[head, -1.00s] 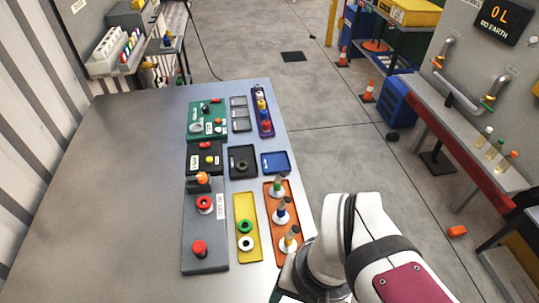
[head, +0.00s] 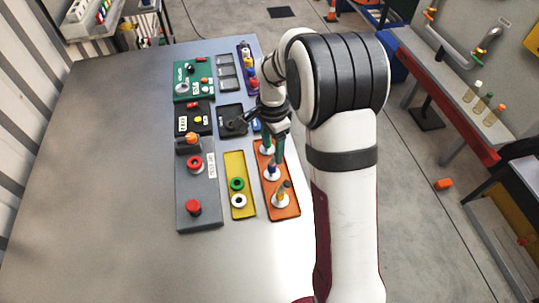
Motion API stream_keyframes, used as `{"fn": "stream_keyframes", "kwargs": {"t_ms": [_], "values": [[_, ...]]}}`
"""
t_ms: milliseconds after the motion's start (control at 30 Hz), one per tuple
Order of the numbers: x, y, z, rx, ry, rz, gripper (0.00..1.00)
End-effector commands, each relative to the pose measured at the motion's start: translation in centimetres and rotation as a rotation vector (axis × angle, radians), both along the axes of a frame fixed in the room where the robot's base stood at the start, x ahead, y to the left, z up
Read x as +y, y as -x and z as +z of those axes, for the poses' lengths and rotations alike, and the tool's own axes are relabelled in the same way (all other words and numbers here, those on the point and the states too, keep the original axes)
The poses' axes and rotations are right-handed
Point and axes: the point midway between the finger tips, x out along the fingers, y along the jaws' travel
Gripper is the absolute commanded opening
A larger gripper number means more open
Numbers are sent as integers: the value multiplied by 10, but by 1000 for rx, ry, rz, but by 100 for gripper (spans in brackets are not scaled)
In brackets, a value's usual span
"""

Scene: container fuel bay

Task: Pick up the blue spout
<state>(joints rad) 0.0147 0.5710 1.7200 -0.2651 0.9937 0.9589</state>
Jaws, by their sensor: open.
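The blue spout (head: 271,173) stands in the middle of the orange tray (head: 291,210), with a white base and a blue collar. My gripper (head: 275,146) is open and points down over the back half of the tray, close to the blue and green spouts. I cannot tell whether it touches either one.
A yellow tray (head: 240,213) with green and white rings lies left of the orange tray. A grey panel (head: 196,218) with a red button, black and green boxes, and a purple tray (head: 241,47) also occupy the table (head: 95,150). The table's left side is clear.

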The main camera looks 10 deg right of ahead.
Motion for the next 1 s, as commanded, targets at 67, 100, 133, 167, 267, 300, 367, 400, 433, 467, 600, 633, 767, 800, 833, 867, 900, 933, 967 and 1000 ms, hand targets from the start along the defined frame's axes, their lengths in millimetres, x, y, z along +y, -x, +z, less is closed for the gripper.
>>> {"fn": "stream_keyframes", "kwargs": {"t_ms": [67, 100, 133, 167, 267, 300, 367, 400, 433, 467, 600, 633, 767, 800, 833, 867, 900, 933, 967, 1000], "values": [[0, 1, -18, 3, 0, 1, 64], [0, 1, -24, 2, 0, 0, 64], [0, 1, -28, 2, 0, 1, 64], [0, 1, -31, 1, -1, 1, 64], [0, 1, -47, 4, 0, 2, 64], [0, 1, -55, 4, 0, 1, 64], [0, 1, -68, 3, -1, 0, 64], [0, 0, -75, 3, 0, 1, 64], [0, 0, -79, 2, 0, 2, 64], [0, 0, -82, 1, -1, 2, 64], [0, 0, -86, 0, 0, 2, 64], [0, 0, -86, -1, 0, 2, 64], [0, 0, -86, 0, 0, 2, 55], [0, 0, -86, 0, 0, 2, 48], [0, 0, -86, 0, 0, 2, 42], [0, 0, -85, 0, 0, 2, 37], [0, 0, -85, -1, 0, 2, 30], [0, 0, -85, 0, 0, 2, 24], [0, 0, -85, 0, 0, 2, 19], [0, 0, -85, 0, 0, 2, 12]]}}
